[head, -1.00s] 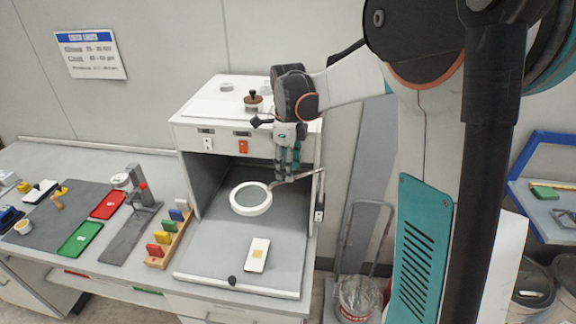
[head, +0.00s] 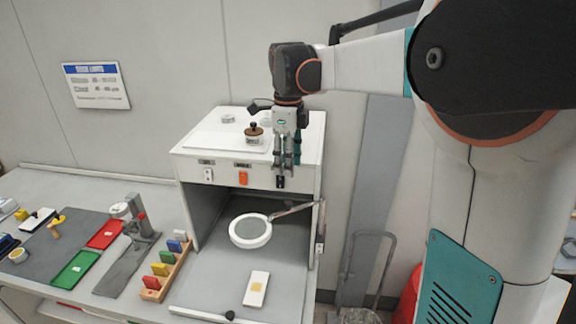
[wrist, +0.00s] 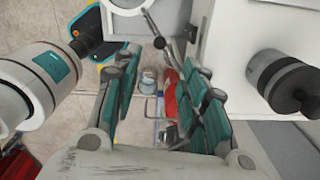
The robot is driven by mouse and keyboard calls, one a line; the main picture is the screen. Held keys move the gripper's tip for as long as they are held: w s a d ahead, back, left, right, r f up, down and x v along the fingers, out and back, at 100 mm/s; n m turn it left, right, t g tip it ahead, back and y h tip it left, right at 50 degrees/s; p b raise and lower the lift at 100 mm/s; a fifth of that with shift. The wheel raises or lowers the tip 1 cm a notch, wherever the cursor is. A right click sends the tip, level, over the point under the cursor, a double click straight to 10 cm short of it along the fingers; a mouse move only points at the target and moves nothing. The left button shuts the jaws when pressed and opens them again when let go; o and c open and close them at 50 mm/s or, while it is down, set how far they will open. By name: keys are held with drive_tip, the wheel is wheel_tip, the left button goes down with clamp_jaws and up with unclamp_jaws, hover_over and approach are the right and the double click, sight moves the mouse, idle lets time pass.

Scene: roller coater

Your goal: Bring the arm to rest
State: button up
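My gripper (head: 287,168) hangs pointing down in front of the upper right front of the white box-shaped machine (head: 240,180), above its open bay. In the wrist view my gripper (wrist: 168,105) has its two teal-padded fingers apart, with nothing between them but the floor and distant objects far below. My arm reaches in from the right at the top of the head view.
A round white-rimmed magnifier (head: 250,230) on a jointed arm hangs in the bay. A white card (head: 257,289) lies below it. A dark-knobbed weight (head: 254,133) stands on the machine's top, close to my gripper. A coloured block rack (head: 166,268) stands left.

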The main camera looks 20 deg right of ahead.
idle(0.3)
drive_tip(key=s+a+f+n+t+b, duration=0.3)
drive_tip(key=s+a+f+n+b, duration=0.1)
drive_tip(key=s+f+n+b, duration=0.6)
drive_tip(key=s+a+f+n+t+b, duration=0.4)
drive_tip(key=s+f+n+b, duration=0.6)
drive_tip(key=s+f+n, duration=0.3)
wheel_tip(320, 180, down, 3)
drive_tip(key=a+n, duration=0.1)
drive_tip(key=n, duration=0.2)
drive_tip(key=shift+n, duration=0.4)
drive_tip(key=shift+d, duration=0.1)
idle(0.3)
